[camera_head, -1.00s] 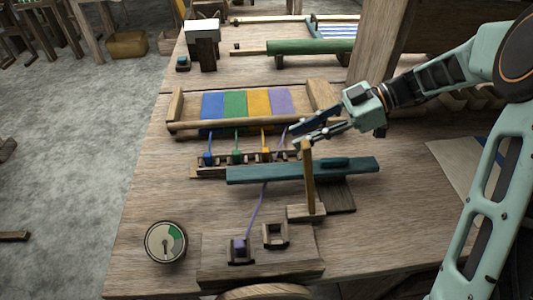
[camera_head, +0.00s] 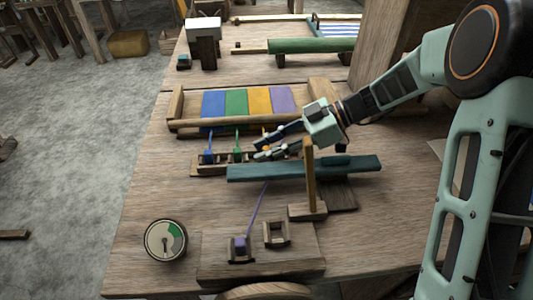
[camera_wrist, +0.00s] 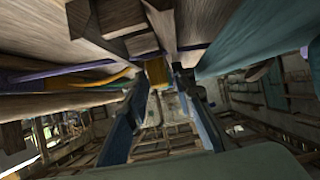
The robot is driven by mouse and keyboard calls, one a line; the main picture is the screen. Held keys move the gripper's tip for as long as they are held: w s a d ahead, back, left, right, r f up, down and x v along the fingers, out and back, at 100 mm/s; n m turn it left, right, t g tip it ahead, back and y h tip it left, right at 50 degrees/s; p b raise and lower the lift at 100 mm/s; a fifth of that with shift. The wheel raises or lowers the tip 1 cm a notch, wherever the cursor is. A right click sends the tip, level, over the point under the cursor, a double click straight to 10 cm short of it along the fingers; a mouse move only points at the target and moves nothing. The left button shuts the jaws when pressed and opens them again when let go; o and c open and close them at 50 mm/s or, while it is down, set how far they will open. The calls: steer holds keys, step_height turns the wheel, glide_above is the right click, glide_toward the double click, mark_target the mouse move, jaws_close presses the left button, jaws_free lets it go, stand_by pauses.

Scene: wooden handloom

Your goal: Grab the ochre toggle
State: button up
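The ochre toggle (camera_head: 267,148) shows as a small yellow patch between the fingers of my gripper (camera_head: 257,149) in the head view. It is mostly hidden by the fingers. In the wrist view the ochre toggle (camera_wrist: 155,72) lies ahead, between the two fingertips of my gripper (camera_wrist: 160,82). My gripper looks open, with its fingers on either side of the toggle; I cannot tell whether either touches it. An ochre strand (camera_wrist: 85,86) runs to the left in the wrist view.
Blue (camera_head: 207,157) and green (camera_head: 237,155) toggles sit in the rack to the left. A teal bar (camera_head: 300,170) and a wooden post (camera_head: 309,172) stand close in front. A purple toggle (camera_head: 239,246) sits in a front socket. A dial gauge (camera_head: 166,240) is front left.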

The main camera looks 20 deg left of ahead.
steer(key=c, duration=0.5)
